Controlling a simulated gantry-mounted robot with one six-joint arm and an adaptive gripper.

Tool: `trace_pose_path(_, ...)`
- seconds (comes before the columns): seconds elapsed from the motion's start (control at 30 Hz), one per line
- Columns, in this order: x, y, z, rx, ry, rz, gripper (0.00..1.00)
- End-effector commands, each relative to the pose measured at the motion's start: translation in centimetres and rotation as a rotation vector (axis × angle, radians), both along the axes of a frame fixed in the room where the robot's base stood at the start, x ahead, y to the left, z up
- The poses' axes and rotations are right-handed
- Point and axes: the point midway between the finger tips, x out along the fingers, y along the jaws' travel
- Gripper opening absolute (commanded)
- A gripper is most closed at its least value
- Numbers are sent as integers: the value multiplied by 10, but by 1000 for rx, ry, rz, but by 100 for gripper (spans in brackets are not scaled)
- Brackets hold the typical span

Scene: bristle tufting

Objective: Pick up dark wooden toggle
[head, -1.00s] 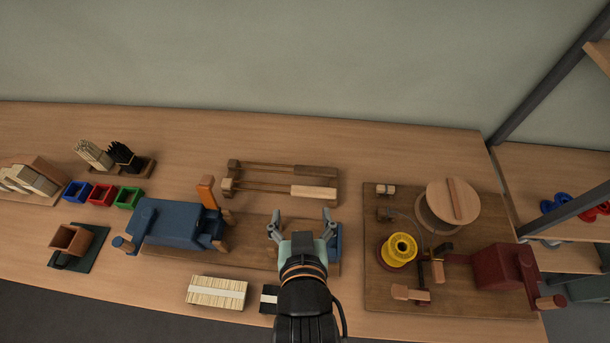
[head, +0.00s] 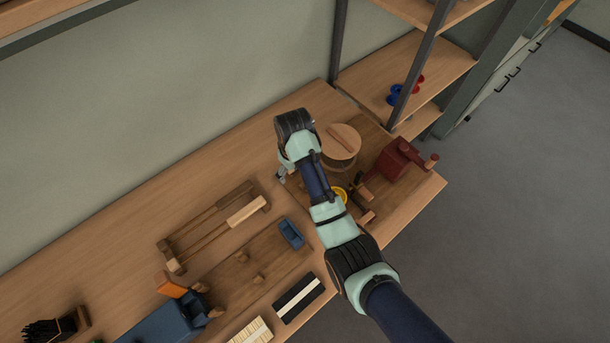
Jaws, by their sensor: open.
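I cannot make out the dark wooden toggle in the head view; the spot near the left edge of the right-hand board (head: 373,137) is covered by my arm and gripper. My gripper (head: 281,174) is at that board's left edge, pointing down, with only part of its grey fingers showing. It is open, and nothing can be seen between the fingers.
A round wooden disc (head: 341,141) stands right of my wrist. A yellow spool (head: 340,193) is partly hidden by my arm. A dark red crank box (head: 400,158) is further right.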

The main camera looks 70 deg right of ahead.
Motion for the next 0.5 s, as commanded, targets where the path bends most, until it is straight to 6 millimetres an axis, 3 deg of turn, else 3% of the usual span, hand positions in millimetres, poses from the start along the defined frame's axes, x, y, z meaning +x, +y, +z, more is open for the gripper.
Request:
trace_pose_path(0.03,-16,-14,6,34,34,-26,83)
trace_pose_path(0.13,-33,-25,1,74,72,-44,83)
trace_pose_path(0.27,-37,-27,-3,82,79,-47,83)
trace_pose_path(0.5,-36,-26,-29,80,77,-46,83)
